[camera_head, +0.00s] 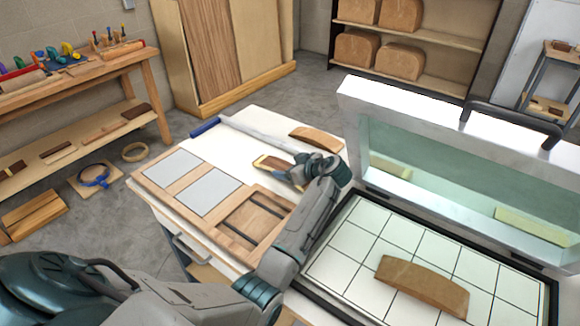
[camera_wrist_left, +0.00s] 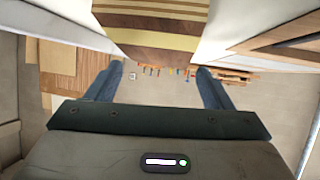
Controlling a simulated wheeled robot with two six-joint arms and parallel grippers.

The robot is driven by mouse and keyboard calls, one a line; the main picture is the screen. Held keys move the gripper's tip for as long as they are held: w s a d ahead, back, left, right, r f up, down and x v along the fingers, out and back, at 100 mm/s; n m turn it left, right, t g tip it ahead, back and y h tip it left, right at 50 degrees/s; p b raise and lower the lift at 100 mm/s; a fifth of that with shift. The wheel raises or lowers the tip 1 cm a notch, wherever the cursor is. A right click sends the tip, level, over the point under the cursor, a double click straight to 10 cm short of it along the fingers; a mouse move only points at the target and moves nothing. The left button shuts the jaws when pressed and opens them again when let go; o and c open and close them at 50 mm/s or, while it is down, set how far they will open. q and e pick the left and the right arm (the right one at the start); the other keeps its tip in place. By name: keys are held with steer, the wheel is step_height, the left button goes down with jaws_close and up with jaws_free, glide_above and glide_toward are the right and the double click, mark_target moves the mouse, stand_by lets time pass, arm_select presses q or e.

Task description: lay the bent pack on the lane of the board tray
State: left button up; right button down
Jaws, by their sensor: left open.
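A striped cream-and-brown pack (camera_head: 266,161) is on the white table top, just beyond my left gripper (camera_head: 299,174). In the left wrist view the striped pack (camera_wrist_left: 150,30) fills the top middle, with its near end close to the fingertips. My left gripper (camera_wrist_left: 160,78) is open, one finger to each side of that end, and I see no contact. The wooden board tray (camera_head: 228,209) lies at the table's near left, with two pale grey panels and a framed recess (camera_head: 236,220) crossed by dark strips. My right gripper does not show.
A curved brown block (camera_head: 318,138) lies at the table's back. A blue-ended roll (camera_head: 206,128) lies near the far left edge. At right, a machine with a raised clear lid (camera_head: 420,150) has a curved wooden piece (camera_head: 420,285) on its tiled bed.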

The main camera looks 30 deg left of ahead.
arm_select(q)
steer(key=shift+d, duration=0.15)
steer(key=b+v, duration=0.3)
steer(key=v, duration=0.8)
steer(key=shift+d+r, duration=0.15)
steer(key=shift+r, duration=0.15)
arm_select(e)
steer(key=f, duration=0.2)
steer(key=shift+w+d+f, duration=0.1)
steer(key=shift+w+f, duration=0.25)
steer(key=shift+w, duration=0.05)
arm_select(q)
steer(key=shift+s, duration=0.2)
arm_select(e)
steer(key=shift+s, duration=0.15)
